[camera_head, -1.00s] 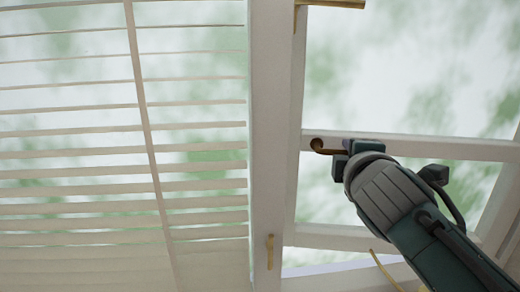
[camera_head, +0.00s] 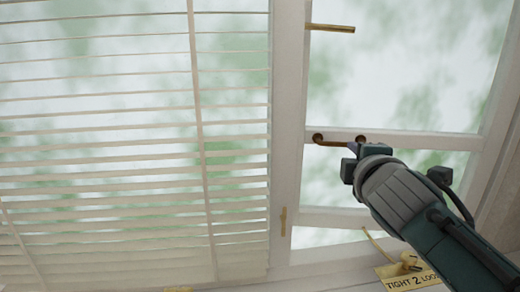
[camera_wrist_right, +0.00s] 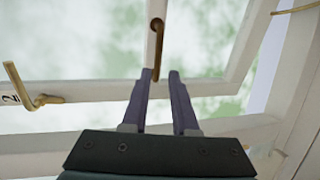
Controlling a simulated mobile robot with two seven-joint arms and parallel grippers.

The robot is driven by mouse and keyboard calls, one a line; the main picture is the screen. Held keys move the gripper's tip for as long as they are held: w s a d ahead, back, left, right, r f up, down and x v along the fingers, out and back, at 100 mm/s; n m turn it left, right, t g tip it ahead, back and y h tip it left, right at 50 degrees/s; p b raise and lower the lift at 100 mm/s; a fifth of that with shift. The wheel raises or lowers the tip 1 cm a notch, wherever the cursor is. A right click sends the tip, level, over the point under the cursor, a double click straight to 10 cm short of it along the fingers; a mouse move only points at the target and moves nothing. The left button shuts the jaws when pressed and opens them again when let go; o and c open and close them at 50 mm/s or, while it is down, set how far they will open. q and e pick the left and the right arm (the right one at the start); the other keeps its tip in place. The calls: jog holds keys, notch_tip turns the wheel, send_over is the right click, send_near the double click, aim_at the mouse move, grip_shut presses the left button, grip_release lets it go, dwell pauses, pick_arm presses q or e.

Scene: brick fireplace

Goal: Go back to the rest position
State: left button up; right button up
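My right gripper (camera_head: 352,160) is at the window, just below and beside a dark brass handle (camera_head: 330,141) on a white crossbar. In the right wrist view its two purple fingers (camera_wrist_right: 161,73) are spread with a gap between them. The brass handle (camera_wrist_right: 157,40) hangs just beyond the left fingertip and overlaps it in the picture; I cannot tell if they touch. Nothing is seen held. My left gripper is out of view.
White slatted blinds (camera_head: 100,150) cover the left window. Another brass bar (camera_head: 330,28) sits higher on the frame, and a small brass latch (camera_head: 283,221) lower down. A yellow label (camera_head: 410,280) with a brass piece lies below my right arm. White window frame (camera_head: 288,120) surrounds the gripper.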

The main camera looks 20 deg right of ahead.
jog(key=shift+d+r, duration=0.1)
dwell(0.3)
jog(key=s+a+f+m+g+y, duration=0.3)
jog(key=s+a, duration=0.3)
jog(key=s, duration=0.3)
jog(key=s+a+f+m+g+y, duration=0.25)
jog(key=s+a, duration=0.35)
jog(key=s, duration=0.4)
jog(key=s+a+f+m+g+y, duration=0.3)
jog(key=s+a+m+g, duration=0.15)
jog(key=s, duration=0.45)
notch_tip(320, 180, up, 37)
jog(key=a+p, duration=0.1)
jog(key=p, duration=3.5)
jog(key=shift+s+a+p, duration=0.15)
jog(key=shift+s+p, duration=0.2)
jog(key=shift+p, duration=0.05)
